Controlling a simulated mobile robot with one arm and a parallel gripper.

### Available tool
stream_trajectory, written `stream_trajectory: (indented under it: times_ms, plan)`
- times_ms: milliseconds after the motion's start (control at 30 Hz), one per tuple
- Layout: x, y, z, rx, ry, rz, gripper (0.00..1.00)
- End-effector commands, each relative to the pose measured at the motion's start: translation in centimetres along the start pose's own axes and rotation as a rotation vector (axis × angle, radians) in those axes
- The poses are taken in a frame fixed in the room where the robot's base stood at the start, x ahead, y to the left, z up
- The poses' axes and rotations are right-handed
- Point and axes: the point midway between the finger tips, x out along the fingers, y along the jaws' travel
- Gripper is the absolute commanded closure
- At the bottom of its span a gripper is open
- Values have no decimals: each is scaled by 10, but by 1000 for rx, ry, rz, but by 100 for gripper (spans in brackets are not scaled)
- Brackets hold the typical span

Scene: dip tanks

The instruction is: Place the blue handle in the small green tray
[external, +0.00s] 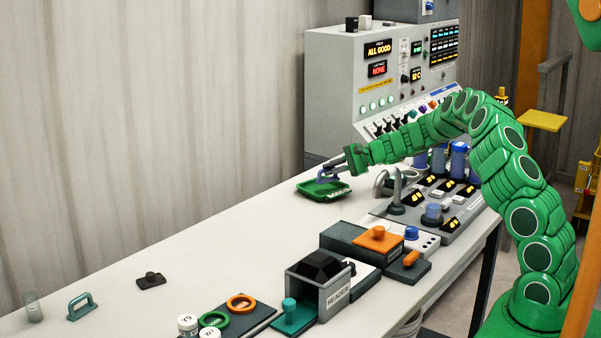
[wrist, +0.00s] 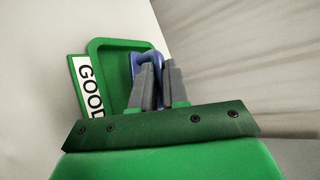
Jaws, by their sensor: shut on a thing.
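The small green tray (external: 325,193) lies on the white bench near the grey control cabinet; in the wrist view its green rim (wrist: 97,47) and a white label reading "GOOD" (wrist: 88,85) show. The blue handle (external: 326,176) is at my gripper's tips, over the tray. In the wrist view the blue handle (wrist: 148,60) shows between and beyond the grey fingers. My gripper (external: 342,168) is shut on the handle, and it also shows in the wrist view (wrist: 160,75). I cannot tell whether the handle touches the tray floor.
Curved grey pipes (external: 383,185) and a panel with several lit displays stand right of the tray. The control cabinet (external: 335,90) stands behind. A teal handle (external: 81,306), a dark knobbed piece (external: 151,280) and a reader box (external: 320,275) sit nearer. The bench left of the tray is clear.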

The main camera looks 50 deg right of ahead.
Motion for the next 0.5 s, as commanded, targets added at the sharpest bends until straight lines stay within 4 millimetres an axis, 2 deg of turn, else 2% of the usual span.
stream_trajectory:
  times_ms: [333,500]
  plan:
    - [9,5,-7,0,-1,2,100]
    - [17,23,-15,3,-1,1,100]
